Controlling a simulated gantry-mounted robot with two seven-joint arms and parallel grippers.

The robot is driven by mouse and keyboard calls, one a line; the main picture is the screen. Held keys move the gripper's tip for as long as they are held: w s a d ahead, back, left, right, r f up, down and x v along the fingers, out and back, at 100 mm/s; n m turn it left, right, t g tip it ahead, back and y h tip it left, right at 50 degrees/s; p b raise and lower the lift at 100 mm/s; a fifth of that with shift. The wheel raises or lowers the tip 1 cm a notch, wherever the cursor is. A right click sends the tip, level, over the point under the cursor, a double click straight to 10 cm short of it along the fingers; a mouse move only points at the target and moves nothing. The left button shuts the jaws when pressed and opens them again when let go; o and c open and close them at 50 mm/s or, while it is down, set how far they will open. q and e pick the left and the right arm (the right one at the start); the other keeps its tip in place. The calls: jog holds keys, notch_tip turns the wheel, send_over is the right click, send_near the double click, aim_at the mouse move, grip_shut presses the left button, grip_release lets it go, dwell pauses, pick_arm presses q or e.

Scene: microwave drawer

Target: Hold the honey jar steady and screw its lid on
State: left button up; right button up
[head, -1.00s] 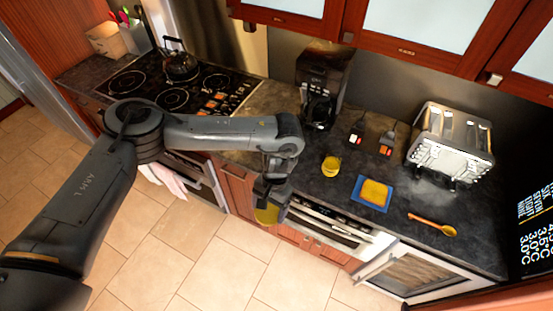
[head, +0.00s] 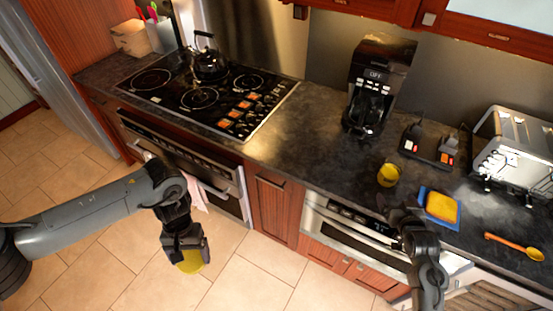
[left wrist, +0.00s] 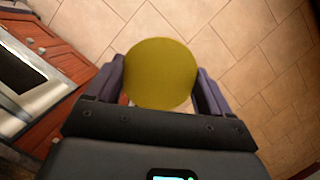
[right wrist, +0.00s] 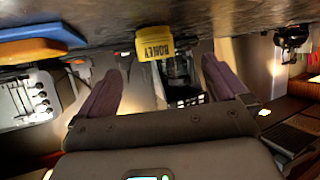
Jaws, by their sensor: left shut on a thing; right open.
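The honey jar (head: 388,175) is a small yellow jar upright on the dark counter. In the right wrist view its HONEY label (right wrist: 154,45) appears upside down. A round yellow lid (left wrist: 160,73) is between the fingers of my left gripper (left wrist: 160,85), which is shut on it. In the head view the left gripper (head: 186,246) holds the lid (head: 190,263) over the floor, in front of the oven. My right gripper (right wrist: 163,82) is open and empty, with the jar ahead of its fingers and apart from them. In the head view the right gripper (head: 402,222) is at the counter's front edge, its fingertips partly hidden.
A blue-edged board with a yellow top (head: 441,207) lies right of the jar. An orange spoon (head: 515,247), a toaster (head: 515,150), a dark holder (head: 428,147) and a coffee machine (head: 376,85) surround it. The counter left of the jar is clear.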

aim_at(394, 176)
pick_arm(q)
jog(key=f, duration=0.1)
jog(key=d+f+b, duration=0.1)
jog(key=shift+f+b, duration=0.3)
jog(key=shift+f, duration=0.05)
pick_arm(e)
jog(key=shift+w+d+r+t, duration=0.15)
jog(key=shift+w+d+r, duration=0.2)
jog(key=shift+w, duration=0.15)
jog(key=shift+w+d+r+t, duration=0.15)
jog(key=shift+w+d+r, duration=0.15)
jog(key=shift+w, duration=0.15)
pick_arm(q)
jog(key=shift+a, duration=0.2)
pick_arm(e)
jog(key=shift+w+a+r, duration=0.15)
jog(key=shift+r, duration=0.05)
pick_arm(q)
jog(key=shift+f+b, duration=0.3)
jog(key=shift+f, duration=0.05)
pick_arm(e)
jog(key=shift+x, duration=3.4)
jog(key=shift+w, duration=0.1)
